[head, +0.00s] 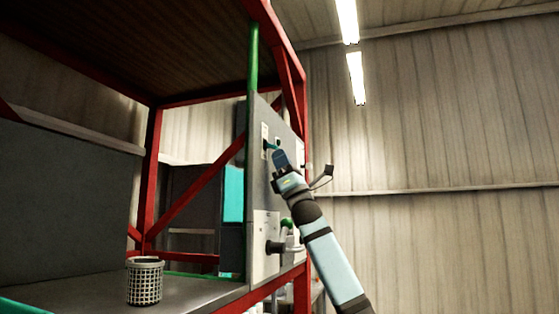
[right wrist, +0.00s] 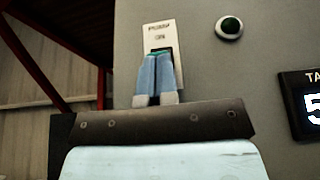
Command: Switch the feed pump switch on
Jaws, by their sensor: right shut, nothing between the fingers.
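The feed pump switch sits on a pale plate (right wrist: 160,34) marked "PUMP" and "ON", on a grey upright panel (right wrist: 205,75). In the head view the plate (head: 264,134) is near the panel's upper left part. A dark switch body (right wrist: 163,49) with a teal edge shows behind my fingertips; its lower part is hidden, and I cannot tell its position. My right gripper (right wrist: 157,58) is shut and empty, its blue fingers in front of the switch. In the head view it (head: 277,153) is close to the panel; contact is unclear. My left gripper is out of view.
Below on the panel is a box with a dark knob (head: 275,247). A perforated basket (head: 145,284) stands on the grey bench. Red frame posts (head: 153,180) surround it.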

